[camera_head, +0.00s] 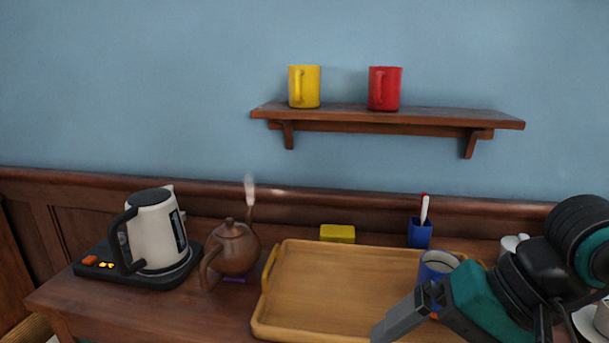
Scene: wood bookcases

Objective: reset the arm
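My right arm comes in from the right, with black and teal links. Its grey gripper (380,334) points down and to the left over the front right part of the wooden tray (318,285). I see the fingers from the side, and cannot tell whether they are open or shut. No object shows at the fingertips. A blue mug (437,262) stands behind the gripper, partly hidden by it. My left gripper is not in view.
A white kettle (153,230) on its black base and a brown teapot (233,248) stand left of the tray. Behind it are a yellow block (337,233) and a blue holder (420,233). A wall shelf (390,116) holds a yellow mug (306,87) and a red mug (385,89).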

